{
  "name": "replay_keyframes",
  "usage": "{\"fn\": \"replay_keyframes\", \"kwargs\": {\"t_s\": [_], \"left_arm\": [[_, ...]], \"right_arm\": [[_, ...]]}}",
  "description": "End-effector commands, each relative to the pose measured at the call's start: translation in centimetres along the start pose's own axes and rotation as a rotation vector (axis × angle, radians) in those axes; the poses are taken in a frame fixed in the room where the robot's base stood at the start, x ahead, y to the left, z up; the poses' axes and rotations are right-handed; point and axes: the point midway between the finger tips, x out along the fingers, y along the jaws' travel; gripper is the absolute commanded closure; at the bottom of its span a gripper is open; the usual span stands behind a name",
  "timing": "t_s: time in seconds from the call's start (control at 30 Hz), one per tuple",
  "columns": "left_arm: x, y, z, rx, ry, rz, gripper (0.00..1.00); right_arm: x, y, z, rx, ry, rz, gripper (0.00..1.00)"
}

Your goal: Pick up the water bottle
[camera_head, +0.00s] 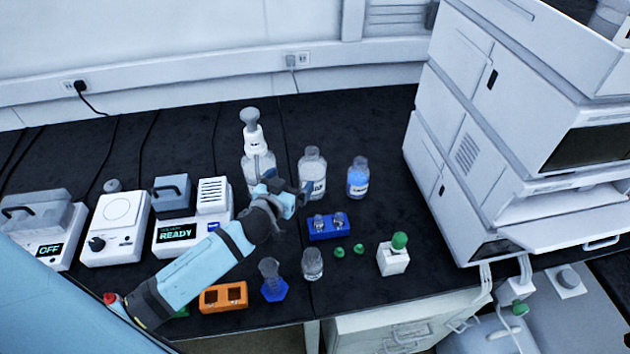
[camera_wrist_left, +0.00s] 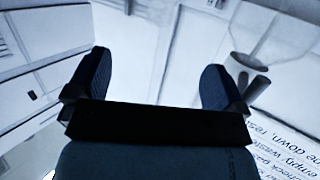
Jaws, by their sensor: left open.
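Three bottles stand at the back of the black bench in the head view: a clear one with a white label (camera_head: 313,177), a blue one (camera_head: 358,178), and a pump-top bottle (camera_head: 253,140). Their labels are too small to read, so I cannot tell for sure which is the water bottle; the clear one looks likeliest. My left gripper (camera_head: 301,193) is in front of the clear bottle's lower left side; whether it touches is unclear. In the left wrist view, the fingers (camera_wrist_left: 158,68) are spread apart with nothing clearly held between them. My right gripper is not in view.
A blue vial rack (camera_head: 329,228) and green caps (camera_head: 339,252) lie right of the gripper. A small glass jar (camera_head: 312,265), blue-based cylinder (camera_head: 273,283) and orange rack (camera_head: 223,297) stand in front. White instruments (camera_head: 115,230) stand left; a tall stack (camera_head: 480,130) stands right.

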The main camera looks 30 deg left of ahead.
Motion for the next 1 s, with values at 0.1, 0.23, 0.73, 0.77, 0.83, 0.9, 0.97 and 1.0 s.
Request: {"fn": "replay_keyframes", "kwargs": {"t_s": [0.1, 0.23, 0.73, 0.77, 0.83, 0.9, 0.97, 1.0], "left_arm": [[0.6, 0.0, 0.7, 0.000, 0.001, 0.000, 0.02], [2.4, 0.0, 0.4, 0.001, 0.003, 0.000, 0.02], [9.2, 0.0, 0.6, 0.001, 0.000, 0.000, 0.02], [9.5, 0.0, 0.4, 0.001, 0.001, 0.000, 0.02], [10.4, -0.1, 0.3, 0.002, 0.001, -0.001, 0.02], [11.6, -0.1, 0.2, 0.003, 0.001, 0.000, 0.02], [12.5, -0.2, 0.3, 0.001, 0.001, 0.000, 0.02], [13.0, -0.1, 0.4, 0.002, 0.001, 0.000, 0.02]], "right_arm": [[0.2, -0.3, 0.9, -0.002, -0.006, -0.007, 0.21], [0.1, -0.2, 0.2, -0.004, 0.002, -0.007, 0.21], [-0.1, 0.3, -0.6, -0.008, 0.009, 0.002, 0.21], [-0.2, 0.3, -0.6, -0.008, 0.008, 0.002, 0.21], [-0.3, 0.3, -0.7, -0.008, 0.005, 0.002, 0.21], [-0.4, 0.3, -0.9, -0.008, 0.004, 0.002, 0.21], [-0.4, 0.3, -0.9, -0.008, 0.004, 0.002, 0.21], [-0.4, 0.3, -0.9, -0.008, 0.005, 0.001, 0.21]]}}
